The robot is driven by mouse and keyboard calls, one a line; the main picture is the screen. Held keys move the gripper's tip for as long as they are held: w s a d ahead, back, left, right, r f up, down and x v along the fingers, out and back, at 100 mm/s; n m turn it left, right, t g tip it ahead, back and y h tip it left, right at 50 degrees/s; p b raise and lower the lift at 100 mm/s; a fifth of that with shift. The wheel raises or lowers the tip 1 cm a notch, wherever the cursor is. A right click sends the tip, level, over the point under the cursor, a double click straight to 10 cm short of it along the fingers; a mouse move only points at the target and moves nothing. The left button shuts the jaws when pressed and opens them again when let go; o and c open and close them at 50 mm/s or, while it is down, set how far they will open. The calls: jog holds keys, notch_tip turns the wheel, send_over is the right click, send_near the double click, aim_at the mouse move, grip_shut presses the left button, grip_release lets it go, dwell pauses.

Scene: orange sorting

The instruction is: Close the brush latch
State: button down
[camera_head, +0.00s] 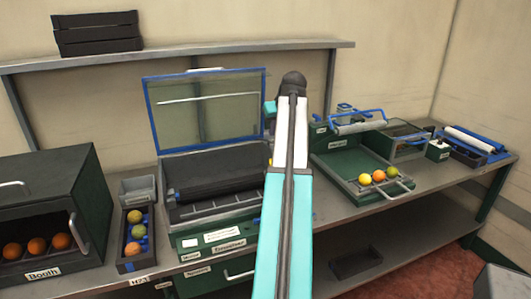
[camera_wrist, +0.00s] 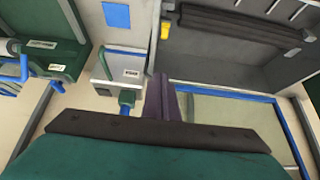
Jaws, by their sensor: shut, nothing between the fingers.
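The brush machine (camera_head: 215,215) stands at mid-bench in the head view, its clear blue-framed lid (camera_head: 207,108) raised. Its dark brush rollers (camera_head: 215,173) lie in the open housing; they also show at the upper right of the wrist view (camera_wrist: 240,32). A small yellow piece (camera_wrist: 165,31), possibly the latch, sits at the housing's edge beside the rollers. Whether it is open or closed I cannot tell. My gripper (camera_wrist: 162,84) is shut and empty, apart from the yellow piece in the picture and near the lid (camera_wrist: 225,108). In the head view my arm hides the machine's right edge.
A pale labelled box (camera_wrist: 118,68) is left of my fingers. Right of my arm, a green station (camera_head: 345,160) has a tray of fruit. A dark booth (camera_head: 50,215) with oranges and a narrow fruit bin (camera_head: 137,238) stand left. A shelf (camera_head: 190,52) runs behind.

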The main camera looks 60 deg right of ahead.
jog(key=shift+w+f, duration=0.1)
jog(key=shift+w, duration=0.05)
jog(key=p, duration=0.2)
send_near(271, 152)
jog(key=w+d+f, duration=0.2)
jog(key=w+f, duration=0.1)
jog(key=w, duration=0.2)
jog(key=shift+s+a+f+p, duration=0.5)
jog(key=shift+s+a+f, duration=0.25)
jog(key=shift+f, duration=0.2)
jog(key=shift+s+a+f, duration=0.2)
jog(key=shift+s+f, duration=0.15)
jog(key=shift+f, duration=0.3)
